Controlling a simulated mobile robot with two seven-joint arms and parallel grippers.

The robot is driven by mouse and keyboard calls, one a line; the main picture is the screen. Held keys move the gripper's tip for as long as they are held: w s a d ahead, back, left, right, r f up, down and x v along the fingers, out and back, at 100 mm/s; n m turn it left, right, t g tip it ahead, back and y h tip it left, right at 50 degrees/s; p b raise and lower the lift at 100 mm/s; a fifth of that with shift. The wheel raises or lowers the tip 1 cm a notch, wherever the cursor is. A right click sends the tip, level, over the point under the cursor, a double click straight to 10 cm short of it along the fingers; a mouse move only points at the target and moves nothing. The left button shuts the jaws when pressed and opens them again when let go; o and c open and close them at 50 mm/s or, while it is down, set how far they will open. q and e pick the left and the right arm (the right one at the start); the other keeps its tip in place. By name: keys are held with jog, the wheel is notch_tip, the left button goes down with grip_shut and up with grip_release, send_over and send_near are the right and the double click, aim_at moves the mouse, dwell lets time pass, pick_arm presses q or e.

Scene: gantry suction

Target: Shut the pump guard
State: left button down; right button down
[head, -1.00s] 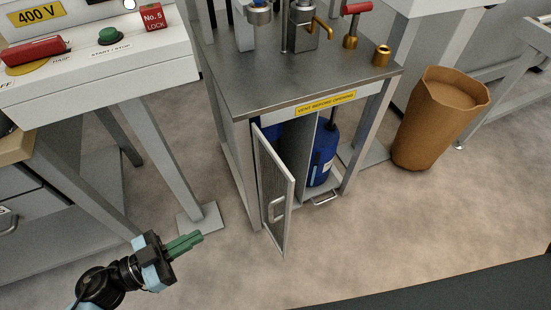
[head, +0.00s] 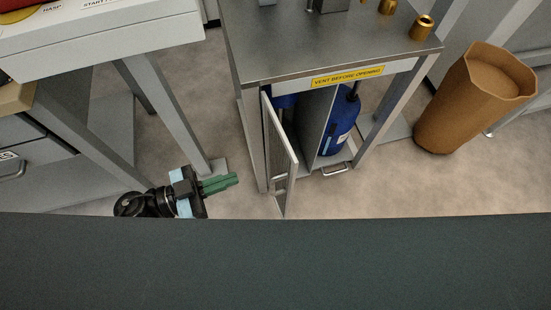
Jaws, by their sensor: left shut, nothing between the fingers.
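The pump guard (head: 280,158), a narrow mesh door in a light metal frame, stands ajar at the front left of the metal cabinet, swung out towards me. Its handle shows low on the panel, and its bottom corner meets the dark edge in front. Behind it are a grey divider and a blue cylinder (head: 340,128). My left gripper (head: 236,180), with green fingers, is shut and empty. It is left of the guard and apart from it in the picture. My right gripper is not in view.
A dark flat surface (head: 275,265) fills the bottom of the view. The cabinet's steel top (head: 300,45) carries brass fittings. A bench leg (head: 165,110) stands behind my left gripper. A brown paper bin (head: 470,105) stands at the right. Bare floor lies between bin and cabinet.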

aim_at(289, 158)
pick_arm(q)
jog(key=x, duration=1.1)
jog(key=shift+d, duration=0.3)
jog(key=shift+r, duration=0.1)
